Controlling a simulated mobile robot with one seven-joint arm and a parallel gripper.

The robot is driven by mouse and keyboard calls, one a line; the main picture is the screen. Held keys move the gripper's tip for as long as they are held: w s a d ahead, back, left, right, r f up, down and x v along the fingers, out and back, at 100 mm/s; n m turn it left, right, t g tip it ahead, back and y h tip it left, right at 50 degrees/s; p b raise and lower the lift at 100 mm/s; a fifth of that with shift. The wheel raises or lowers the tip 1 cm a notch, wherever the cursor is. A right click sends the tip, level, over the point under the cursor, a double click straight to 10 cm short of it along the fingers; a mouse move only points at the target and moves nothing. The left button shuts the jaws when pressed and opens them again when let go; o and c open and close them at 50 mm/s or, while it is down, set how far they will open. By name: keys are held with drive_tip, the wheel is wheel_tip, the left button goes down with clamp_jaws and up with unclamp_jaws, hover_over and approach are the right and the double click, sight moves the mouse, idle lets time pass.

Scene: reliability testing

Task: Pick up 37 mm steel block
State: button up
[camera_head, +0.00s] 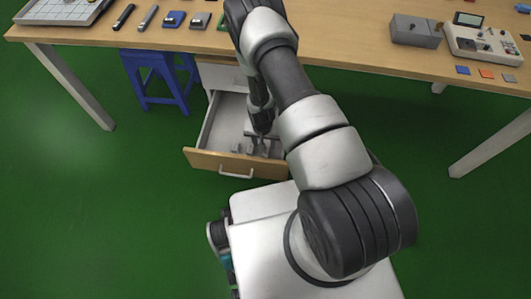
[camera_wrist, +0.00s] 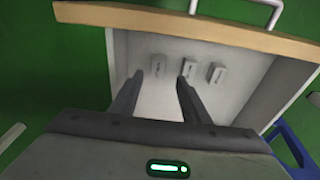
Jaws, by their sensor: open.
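Three small grey metal blocks stand in a row on the floor of the open drawer (camera_head: 228,161). In the wrist view they are the left block (camera_wrist: 158,65), the middle block (camera_wrist: 189,68) and the right block (camera_wrist: 216,73). Their markings are too small to read, so I cannot tell which is 37 mm. My gripper (camera_wrist: 160,79) is open and empty, pointing into the drawer. In the wrist view the left block shows between the fingertips, and the right fingertip lies near the middle block. In the head view my arm partly hides the drawer's right side.
The drawer's wooden front (camera_wrist: 190,24) and side walls surround the blocks. The wooden table (camera_head: 340,45) stands above and behind the drawer. A blue stool (camera_head: 160,75) is left of it. Grey box (camera_head: 415,31) and electronic device (camera_head: 480,42) sit on the tabletop.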

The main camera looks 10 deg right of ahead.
drive_tip(key=f, duration=0.2)
drive_tip(key=f+b, duration=0.1)
drive_tip(key=f, duration=0.2)
drive_tip(key=w+d+f+b, duration=0.1)
drive_tip(key=f, duration=0.1)
drive_tip(key=shift+f, duration=0.3)
clamp_jaws()
